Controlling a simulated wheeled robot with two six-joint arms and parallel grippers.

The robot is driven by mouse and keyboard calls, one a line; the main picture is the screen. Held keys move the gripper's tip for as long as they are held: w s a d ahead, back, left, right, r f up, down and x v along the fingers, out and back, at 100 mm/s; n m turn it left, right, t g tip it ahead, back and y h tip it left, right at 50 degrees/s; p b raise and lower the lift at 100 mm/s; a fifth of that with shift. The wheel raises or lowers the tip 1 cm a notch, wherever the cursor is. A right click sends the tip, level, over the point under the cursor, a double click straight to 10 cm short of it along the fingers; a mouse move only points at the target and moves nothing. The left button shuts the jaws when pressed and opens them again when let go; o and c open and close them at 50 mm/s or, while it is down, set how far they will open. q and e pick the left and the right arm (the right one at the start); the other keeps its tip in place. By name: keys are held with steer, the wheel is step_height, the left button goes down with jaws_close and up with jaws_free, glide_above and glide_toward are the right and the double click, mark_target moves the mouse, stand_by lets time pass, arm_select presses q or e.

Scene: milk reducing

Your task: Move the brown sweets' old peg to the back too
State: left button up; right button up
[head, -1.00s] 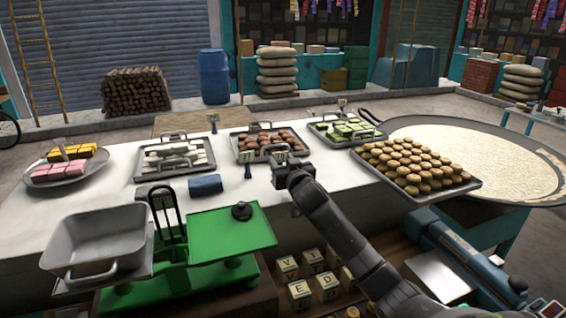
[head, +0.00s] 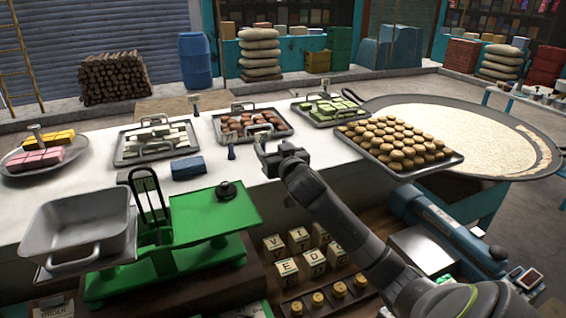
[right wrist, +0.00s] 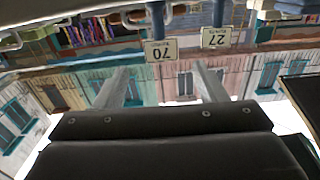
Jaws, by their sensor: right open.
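The brown sweets sit in a metal tray (head: 217,135) at the middle back of the white counter. A blue peg (head: 231,152) stands upright just in front of this tray. Another peg (head: 195,101) stands behind the trays, to the left of the brown sweets. My right gripper (head: 262,146) is open and empty at the tray's front right, to the right of the front peg and apart from it. In the right wrist view its two fingers (right wrist: 163,86) are spread, with two number cards on blue stems beyond them, a left card (right wrist: 161,51) and a right card (right wrist: 219,38). My left gripper is out of view.
Trays of white sweets (head: 155,138) and green sweets (head: 328,108) flank the brown ones. A blue block (head: 188,167) lies left of the front peg. A green scale (head: 205,215) stands at the front. A tray of round biscuits (head: 395,140) is on the right.

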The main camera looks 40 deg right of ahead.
steer(key=b+v, duration=0.1)
steer(key=v, duration=0.5)
steer(key=shift+s, duration=0.25)
steer(key=shift+a, duration=0.1)
stand_by(0.3)
